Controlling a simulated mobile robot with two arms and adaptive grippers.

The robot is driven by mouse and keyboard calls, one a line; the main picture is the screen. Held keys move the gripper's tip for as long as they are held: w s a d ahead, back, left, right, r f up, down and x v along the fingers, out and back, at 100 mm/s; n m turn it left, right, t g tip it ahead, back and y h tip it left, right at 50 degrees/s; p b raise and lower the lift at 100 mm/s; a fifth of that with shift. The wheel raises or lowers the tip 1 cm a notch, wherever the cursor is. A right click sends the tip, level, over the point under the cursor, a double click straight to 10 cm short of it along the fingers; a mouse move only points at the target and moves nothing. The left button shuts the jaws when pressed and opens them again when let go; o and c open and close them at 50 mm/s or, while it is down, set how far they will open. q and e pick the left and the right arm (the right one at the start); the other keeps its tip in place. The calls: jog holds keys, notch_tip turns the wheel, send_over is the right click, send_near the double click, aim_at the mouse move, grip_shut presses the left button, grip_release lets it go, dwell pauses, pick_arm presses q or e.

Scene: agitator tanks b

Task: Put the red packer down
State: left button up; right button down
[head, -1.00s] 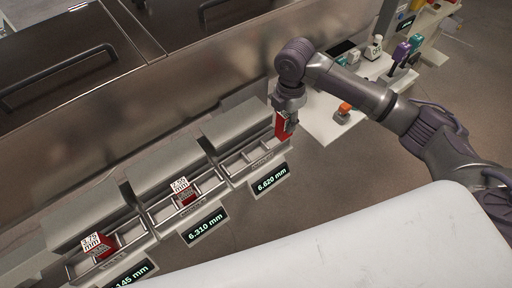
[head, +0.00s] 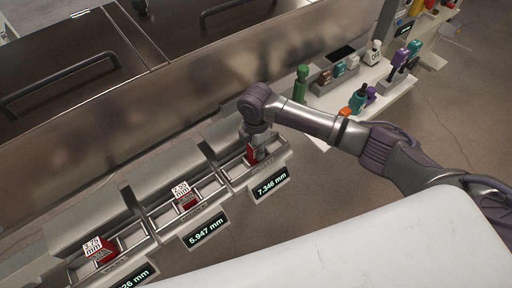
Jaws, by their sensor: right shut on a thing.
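The red packer (head: 252,152) is in my right gripper (head: 257,150), which points down over the rightmost bay (head: 238,172) of the row of metal holders. Only part of the packer shows between the fingers, low in or just over that bay. I cannot tell whether it touches the bay floor. The display (head: 270,184) in front of this bay reads 7.346 mm. Two more red blocks with white labels stand in the other bays, one in the middle bay (head: 184,195) and one in the left bay (head: 99,249). My left gripper is not in view.
A metal wall (head: 150,115) runs behind the holders. The middle display (head: 206,232) reads 5.947 mm. A white shelf (head: 330,105) at the upper right carries a green bottle (head: 301,82) and several small coloured items. A pale surface (head: 370,240) fills the lower right.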

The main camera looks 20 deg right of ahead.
jog(key=c, duration=0.8)
grip_release()
jog(key=shift+f, duration=0.1)
jog(key=shift+o, duration=0.2)
notch_tip(320, 180, up, 8)
jog(key=p, duration=0.8)
jog(key=shift+f, duration=0.2)
jog(key=shift+r, duration=0.35)
notch_tip(320, 180, up, 11)
